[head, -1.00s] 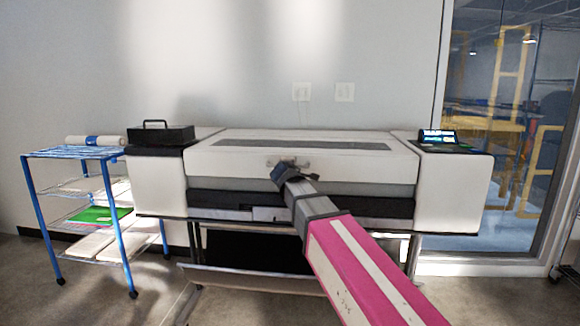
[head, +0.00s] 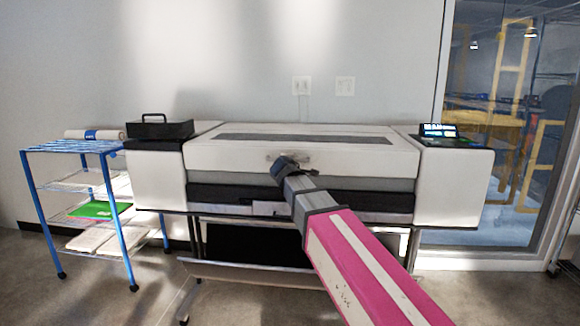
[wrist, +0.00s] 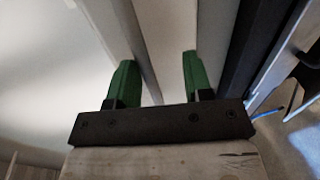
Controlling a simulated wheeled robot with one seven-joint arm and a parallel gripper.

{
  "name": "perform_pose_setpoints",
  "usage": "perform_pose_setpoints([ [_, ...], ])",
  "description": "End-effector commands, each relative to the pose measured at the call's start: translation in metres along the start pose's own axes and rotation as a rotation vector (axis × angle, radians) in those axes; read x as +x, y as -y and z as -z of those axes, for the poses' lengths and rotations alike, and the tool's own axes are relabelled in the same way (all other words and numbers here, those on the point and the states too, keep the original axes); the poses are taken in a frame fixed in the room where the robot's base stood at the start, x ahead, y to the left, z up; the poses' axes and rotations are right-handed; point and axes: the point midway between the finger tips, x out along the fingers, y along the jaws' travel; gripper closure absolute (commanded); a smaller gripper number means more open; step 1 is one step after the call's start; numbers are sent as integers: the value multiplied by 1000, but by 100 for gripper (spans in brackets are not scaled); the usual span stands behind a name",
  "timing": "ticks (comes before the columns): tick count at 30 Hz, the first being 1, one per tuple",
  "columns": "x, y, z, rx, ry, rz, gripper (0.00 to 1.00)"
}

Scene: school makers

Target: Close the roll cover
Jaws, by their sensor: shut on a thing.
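The roll cover (head: 230,157) is the wide off-white lid across the middle of the large printer, with a dark strip along its top. A small grey handle (head: 271,157) shows on its front face, partly hidden by my gripper. My gripper (head: 282,161) is at this handle and shut on it. In the wrist view, its two green fingers (wrist: 158,80) stand apart with a pale surface between and beyond them. The grip itself is hard to make out there. A grey band and a dark slot lie below the cover's front edge.
The printer's left end (head: 158,180) carries a black box with a handle; its right end (head: 455,190) carries a lit panel. A blue wire cart (head: 75,150) stands at left. A glass partition is at right. Floor is open in front.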

Motion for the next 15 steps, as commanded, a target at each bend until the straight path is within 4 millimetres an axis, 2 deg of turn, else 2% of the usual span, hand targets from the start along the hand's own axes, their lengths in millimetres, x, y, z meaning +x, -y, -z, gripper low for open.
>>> perform_pose_setpoints([
  [9,-61,2,-2,1,-2,0,60],
  [15,-90,2,-2,0,-1,0,60],
])
